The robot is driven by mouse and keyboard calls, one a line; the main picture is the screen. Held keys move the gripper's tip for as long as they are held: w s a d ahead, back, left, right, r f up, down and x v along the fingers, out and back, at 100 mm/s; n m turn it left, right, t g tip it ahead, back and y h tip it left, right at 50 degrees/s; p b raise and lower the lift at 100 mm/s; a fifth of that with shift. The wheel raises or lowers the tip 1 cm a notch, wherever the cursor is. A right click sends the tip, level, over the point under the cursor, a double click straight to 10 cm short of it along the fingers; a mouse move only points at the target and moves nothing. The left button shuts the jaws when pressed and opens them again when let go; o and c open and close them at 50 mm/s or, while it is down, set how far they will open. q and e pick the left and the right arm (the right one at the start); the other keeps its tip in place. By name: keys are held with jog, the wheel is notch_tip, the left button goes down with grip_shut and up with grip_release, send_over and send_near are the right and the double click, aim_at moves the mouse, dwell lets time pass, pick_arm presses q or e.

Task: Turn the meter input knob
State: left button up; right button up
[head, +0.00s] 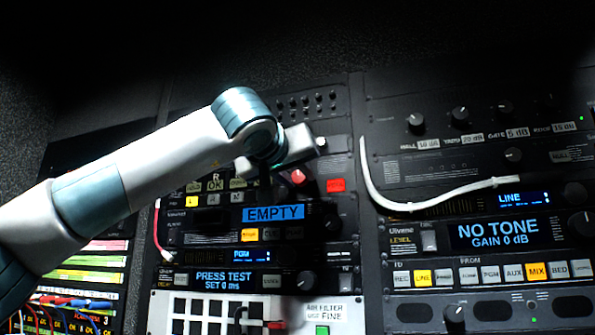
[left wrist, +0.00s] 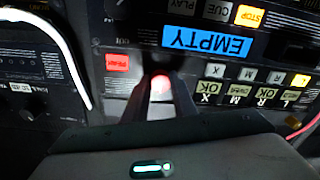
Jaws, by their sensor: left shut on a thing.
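My left gripper (head: 295,168) reaches in from the left to the middle rack panel. In the left wrist view its two dark fingers (left wrist: 160,82) close on a round red knob (left wrist: 160,85) from both sides. The red knob (head: 298,177) shows in the head view just below the gripper, above the blue "EMPTY" display (head: 273,213). I cannot read a label on this knob, so I cannot tell whether it is the meter input knob. My right gripper is in neither view.
A red-lit button (head: 336,185) sits right of the knob. Rows of buttons flank it on the left. A white cable (head: 420,203) hangs across the right rack, above the "NO TONE" display (head: 492,232). Several dark knobs line that rack.

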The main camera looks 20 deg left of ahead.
pick_arm(q)
jog(key=shift+m, duration=0.4)
jog(key=o, duration=1)
jog(key=shift+o, duration=0.2)
jog(key=shift+s, duration=0.1)
jog(key=shift+s+f+b, duration=0.15)
jog(key=shift+s+b, duration=0.15)
jog(key=shift+s, duration=0.2)
jog(key=s+b, duration=0.6)
jog(key=s, duration=1)
jog(key=shift+s+f, duration=0.15)
jog(key=shift+f, duration=0.05)
